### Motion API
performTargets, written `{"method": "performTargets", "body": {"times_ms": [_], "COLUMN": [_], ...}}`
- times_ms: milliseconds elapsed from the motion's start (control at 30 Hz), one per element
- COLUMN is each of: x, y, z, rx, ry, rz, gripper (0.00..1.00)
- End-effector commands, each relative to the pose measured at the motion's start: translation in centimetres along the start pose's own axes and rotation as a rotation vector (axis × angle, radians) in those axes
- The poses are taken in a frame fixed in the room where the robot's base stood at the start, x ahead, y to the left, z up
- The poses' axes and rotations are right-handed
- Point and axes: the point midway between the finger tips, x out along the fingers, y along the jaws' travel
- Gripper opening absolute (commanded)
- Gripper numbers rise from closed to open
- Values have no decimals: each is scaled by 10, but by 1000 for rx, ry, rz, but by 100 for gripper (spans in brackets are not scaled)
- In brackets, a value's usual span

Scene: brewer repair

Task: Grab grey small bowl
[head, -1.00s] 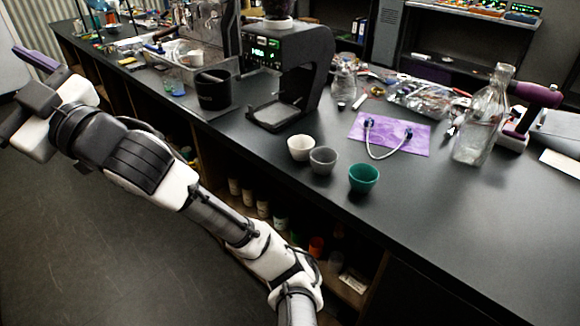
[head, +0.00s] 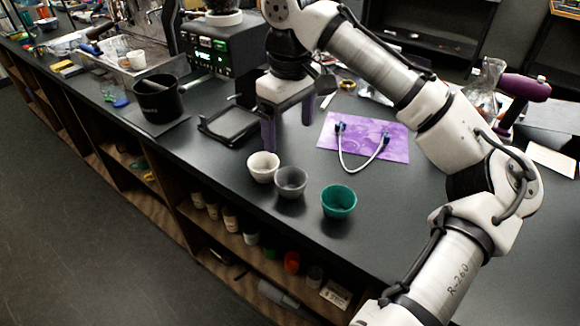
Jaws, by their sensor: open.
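The grey small bowl (head: 291,183) stands upright on the black counter, between a white bowl (head: 263,167) on its left and a teal bowl (head: 339,201) on its right. The white bowl is close beside it; I cannot tell whether they touch. My gripper (head: 288,138) is above and behind the white and grey bowls, pointing down. Its two purple fingers are spread wide apart with nothing between them. The grey bowl's rim and inside are in plain view.
A purple mat (head: 372,137) with a cable on it lies to the right behind the bowls. A brewer (head: 215,55) stands behind, partly hidden by my arm. A black bin (head: 158,98) stands at the left. The counter's front edge is close before the bowls.

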Motion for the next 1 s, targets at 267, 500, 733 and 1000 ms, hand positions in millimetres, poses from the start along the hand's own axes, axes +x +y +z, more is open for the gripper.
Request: {"method": "performTargets", "body": {"times_ms": [267, 500, 733, 1000], "x": [32, 74, 90, 127], "y": [0, 1, 0, -1], "z": [3, 3, 4, 5], "rx": [2, 5, 4, 3], "ry": [-9, -9, -8, -8], "rz": [-7, -3, -2, -3], "gripper": [85, 85, 85, 85]}}
